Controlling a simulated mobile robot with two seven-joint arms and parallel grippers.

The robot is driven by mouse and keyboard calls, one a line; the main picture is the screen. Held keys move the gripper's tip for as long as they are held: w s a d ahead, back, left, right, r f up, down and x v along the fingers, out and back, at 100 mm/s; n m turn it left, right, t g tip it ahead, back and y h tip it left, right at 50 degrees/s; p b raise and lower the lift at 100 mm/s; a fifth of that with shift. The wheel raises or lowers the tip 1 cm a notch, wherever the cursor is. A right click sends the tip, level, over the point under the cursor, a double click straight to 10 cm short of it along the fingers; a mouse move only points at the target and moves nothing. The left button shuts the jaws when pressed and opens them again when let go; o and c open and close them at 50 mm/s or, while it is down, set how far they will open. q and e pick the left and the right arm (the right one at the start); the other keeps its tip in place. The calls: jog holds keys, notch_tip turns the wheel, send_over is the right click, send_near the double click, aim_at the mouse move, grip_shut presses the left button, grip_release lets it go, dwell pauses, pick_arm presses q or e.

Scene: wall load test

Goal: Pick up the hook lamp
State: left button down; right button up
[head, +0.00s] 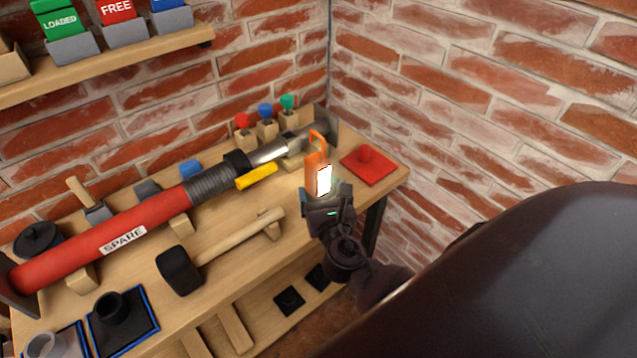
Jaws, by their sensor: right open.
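The hook lamp (311,176) stands upright on the wooden workbench near its right end. It has an orange body, a glowing white panel and an orange hook on top. My right gripper (327,190) is open right at the lamp's lower front, on the near side. The gripper hides the lamp's base, and I cannot tell whether the fingers touch the lamp. My left gripper is not in view.
On the workbench (225,262), a red SPARE tube (110,232) lies left of the lamp, with a yellow block (257,176) and a mallet (180,270) nearby. Brick walls (480,95) meet behind.

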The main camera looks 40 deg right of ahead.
aim_at(320, 185)
jog(key=shift+x, duration=2.8)
jog(key=shift+f, duration=0.15)
jog(key=shift+c, duration=0.3)
jog(key=c, duration=1.3)
